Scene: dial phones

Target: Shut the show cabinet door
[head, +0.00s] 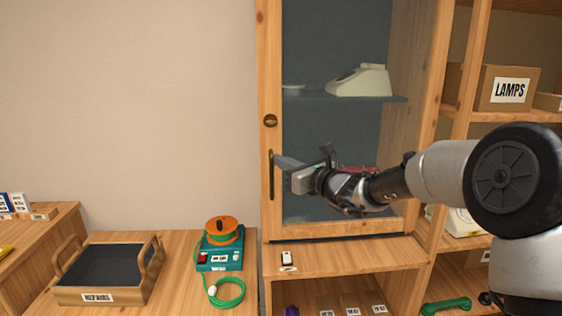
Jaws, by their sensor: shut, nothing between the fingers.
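The show cabinet (432,110) is a tall light-wood case with a glazed door (350,233) in a wooden frame. The door's left stile carries a dark upright handle (271,178) and a round brass lock (270,120). The door stands at or close to its frame, with a dark line under its bottom rail. I cannot tell if it is fully closed. My gripper (279,161) is shut and empty, its fingertips just right of the handle in this view. Whether it touches the door is unclear. My arm hides part of the glass and the right stile.
A cream phone (360,80) sits on the shelf behind the glass. Open shelves at right hold a LAMPS box (507,88) and a green handset (446,306). Below left are a REPAIRS tray (98,298) and a teal device (220,255) with a green cord.

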